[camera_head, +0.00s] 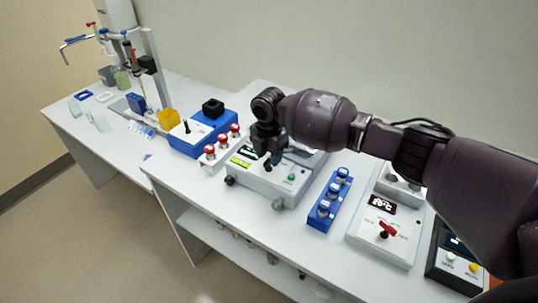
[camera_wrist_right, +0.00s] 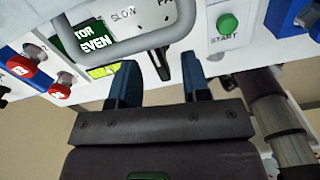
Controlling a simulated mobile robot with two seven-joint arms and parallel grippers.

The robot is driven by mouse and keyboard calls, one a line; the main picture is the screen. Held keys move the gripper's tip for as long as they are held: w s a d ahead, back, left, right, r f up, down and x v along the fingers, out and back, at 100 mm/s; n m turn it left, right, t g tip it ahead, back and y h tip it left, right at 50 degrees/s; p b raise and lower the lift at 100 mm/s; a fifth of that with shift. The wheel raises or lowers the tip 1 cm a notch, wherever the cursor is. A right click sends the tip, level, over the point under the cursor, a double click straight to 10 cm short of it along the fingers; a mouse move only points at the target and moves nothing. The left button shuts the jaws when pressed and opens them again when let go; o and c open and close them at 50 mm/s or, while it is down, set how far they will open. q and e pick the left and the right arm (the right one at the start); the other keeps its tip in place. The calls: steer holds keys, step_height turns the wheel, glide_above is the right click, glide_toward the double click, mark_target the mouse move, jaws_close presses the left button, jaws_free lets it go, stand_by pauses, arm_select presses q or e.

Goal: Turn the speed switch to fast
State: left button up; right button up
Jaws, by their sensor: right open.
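The speed switch (camera_wrist_right: 161,62) is a small dark lever on the front panel of a light grey machine (camera_head: 262,185). The word SLOW and a partly hidden word starting FA stand by it in the right wrist view. My right gripper (camera_wrist_right: 158,72) is open, with its two dark blue fingers on either side of the lever; whether they touch it I cannot tell. In the head view my right gripper (camera_head: 268,150) points down at the panel and hides part of it. The lever's exact setting is unclear. My left gripper is in neither view.
The machine also has a green START button (camera_wrist_right: 227,24), a green display (camera_wrist_right: 90,40) and a grey curved bar (camera_wrist_right: 150,40) close to my fingers. Red-capped vials (camera_head: 222,143) stand left of it, a blue vial rack (camera_head: 330,200) right. A device with a red knob (camera_head: 387,228) stands farther right.

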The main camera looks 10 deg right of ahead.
steer(key=shift+f, duration=0.45)
jaws_close()
steer(key=shift+m, duration=0.3)
steer(key=shift+r+m, duration=0.1)
steer(key=shift+m, duration=2.5)
jaws_free()
steer(key=shift+s, duration=0.1)
